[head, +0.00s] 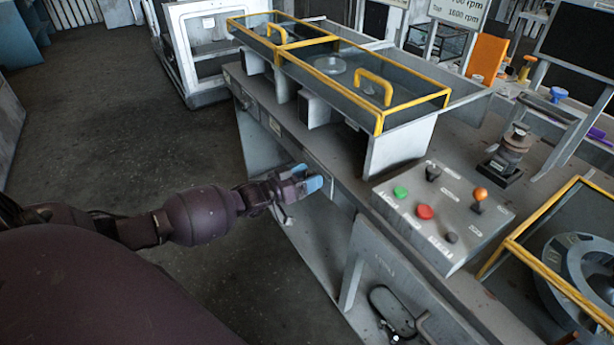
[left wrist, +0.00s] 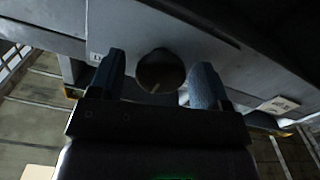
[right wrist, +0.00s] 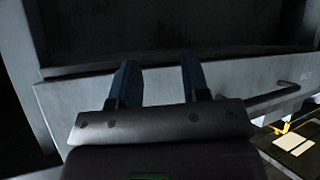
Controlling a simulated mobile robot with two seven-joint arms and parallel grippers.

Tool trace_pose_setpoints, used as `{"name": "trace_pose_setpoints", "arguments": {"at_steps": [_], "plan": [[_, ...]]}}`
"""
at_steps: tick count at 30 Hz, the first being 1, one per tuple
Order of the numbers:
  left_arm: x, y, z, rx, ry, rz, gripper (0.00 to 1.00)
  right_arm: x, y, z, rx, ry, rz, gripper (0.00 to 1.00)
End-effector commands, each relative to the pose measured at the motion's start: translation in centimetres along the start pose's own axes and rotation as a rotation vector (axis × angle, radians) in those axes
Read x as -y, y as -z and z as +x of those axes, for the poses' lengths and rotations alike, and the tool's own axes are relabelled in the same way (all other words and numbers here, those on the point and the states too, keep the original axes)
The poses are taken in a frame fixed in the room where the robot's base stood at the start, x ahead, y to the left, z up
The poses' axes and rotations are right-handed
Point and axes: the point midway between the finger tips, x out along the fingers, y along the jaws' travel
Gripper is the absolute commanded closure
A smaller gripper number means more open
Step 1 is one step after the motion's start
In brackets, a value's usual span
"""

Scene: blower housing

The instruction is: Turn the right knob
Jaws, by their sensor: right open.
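My left gripper (head: 310,178) is at the front face of the grey bench, its blue fingertips pointing at it. In the left wrist view a round dark knob (left wrist: 161,72) with a pale line mark sits between the spread fingers (left wrist: 158,80), on a grey panel. A small gap shows on its left side; contact on the right is unclear. In the head view this knob is hidden behind my gripper. I cannot tell whether it is the right one of a pair. In the right wrist view my right gripper (right wrist: 156,80) is open and empty before a grey panel.
A control box (head: 405,222) with green and red buttons, black knobs and an orange-topped lever stands on the bench. Yellow-framed covers (head: 375,125) stand behind it. A bar handle (right wrist: 275,97) projects right of my right gripper. The floor (head: 130,120) at left is clear.

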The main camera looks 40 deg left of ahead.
Motion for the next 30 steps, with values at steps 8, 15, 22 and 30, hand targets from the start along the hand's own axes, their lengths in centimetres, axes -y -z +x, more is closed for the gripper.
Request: {"name": "trace_pose_setpoints", "arguments": {"at_steps": [8, 15, 22, 30], "plan": [[0.0, 0.0, -0.4, 0.000, 0.000, 0.000, 0.29, 0.0, 0.1, 0.0, -0.001, 0.000, -0.001, 0.57], [0.0, 0.1, -3.4, 0.001, 0.000, 0.001, 0.29, 0.1, 0.7, -0.2, -0.010, -0.001, 0.006, 0.57], [0.0, 0.0, -7.5, 0.001, 0.001, 0.000, 0.29, 0.2, 0.9, -0.3, -0.013, -0.003, 0.015, 0.57], [0.0, 0.0, -10.3, 0.000, 0.000, 0.000, 0.29, 0.1, 0.6, -0.4, -0.006, -0.004, 0.013, 0.57]]}}
